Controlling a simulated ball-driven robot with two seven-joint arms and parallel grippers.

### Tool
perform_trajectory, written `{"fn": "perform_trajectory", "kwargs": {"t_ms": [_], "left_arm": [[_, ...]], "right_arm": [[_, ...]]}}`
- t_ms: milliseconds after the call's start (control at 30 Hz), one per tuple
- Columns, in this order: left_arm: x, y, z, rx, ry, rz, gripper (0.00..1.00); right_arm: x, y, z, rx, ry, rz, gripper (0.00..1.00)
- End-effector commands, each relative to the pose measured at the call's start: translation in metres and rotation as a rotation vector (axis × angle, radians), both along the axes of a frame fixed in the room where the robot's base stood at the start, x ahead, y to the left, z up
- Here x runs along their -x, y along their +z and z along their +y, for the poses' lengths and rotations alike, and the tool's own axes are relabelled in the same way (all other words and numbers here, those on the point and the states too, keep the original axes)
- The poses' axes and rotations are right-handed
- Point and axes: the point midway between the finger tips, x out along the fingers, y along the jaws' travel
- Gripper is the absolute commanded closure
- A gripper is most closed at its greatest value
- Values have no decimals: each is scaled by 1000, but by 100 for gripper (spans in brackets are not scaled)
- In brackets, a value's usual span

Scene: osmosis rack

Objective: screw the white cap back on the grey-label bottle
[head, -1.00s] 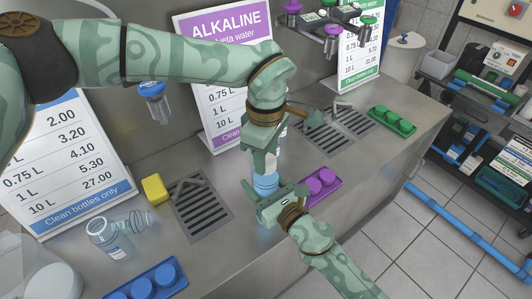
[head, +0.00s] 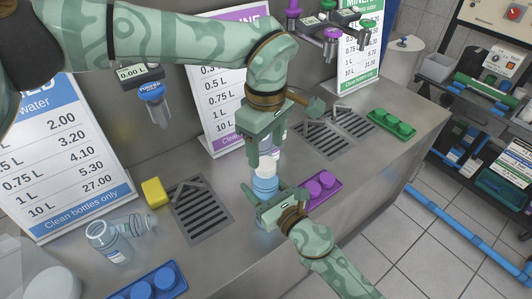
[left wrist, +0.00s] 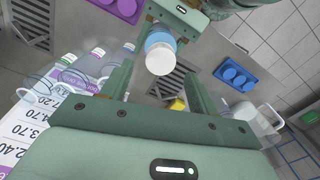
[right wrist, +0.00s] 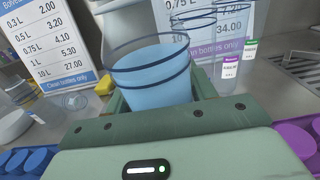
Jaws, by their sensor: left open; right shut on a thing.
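The bottle (head: 265,187) holds blue water and stands upright at the counter's front edge. A white cap (head: 265,171) sits on its top; I cannot tell how tight it is. My right gripper (head: 271,204) is shut around the bottle's body, which fills the right wrist view (right wrist: 152,84). My left gripper (head: 263,155) points down from above, open, its fingers just above the cap. In the left wrist view the white cap (left wrist: 160,60) shows beyond and between the open fingers. The bottle's label is not visible.
Clear bottles with purple (right wrist: 230,66) and green labels stand behind. A clear bottle (head: 103,236) is at the left, near a yellow block (head: 154,191). Blue (head: 146,282), purple (head: 322,187) and green (head: 392,124) cap trays lie along the counter. Drain grates (head: 201,211) lie behind.

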Motion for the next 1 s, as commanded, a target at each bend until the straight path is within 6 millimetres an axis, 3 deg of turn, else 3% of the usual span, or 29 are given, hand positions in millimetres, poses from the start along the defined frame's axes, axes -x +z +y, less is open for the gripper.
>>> {"fn": "perform_trajectory", "kwargs": {"t_ms": [467, 567, 800, 1000], "left_arm": [[-2, 15, -4, 25, 57, -5, 42], [-2, 22, -4, 31, 249, -5, 42], [-2, 36, -4, 28, 954, 4, 42], [-1, 41, -1, 11, 1439, 3, 42]], "right_arm": [[0, -1, 0, 0, 0, 2, 100], [0, -1, 0, 0, 0, 2, 100], [0, -1, 0, 0, 0, 2, 100], [0, -1, 0, 0, 0, 2, 100]]}}
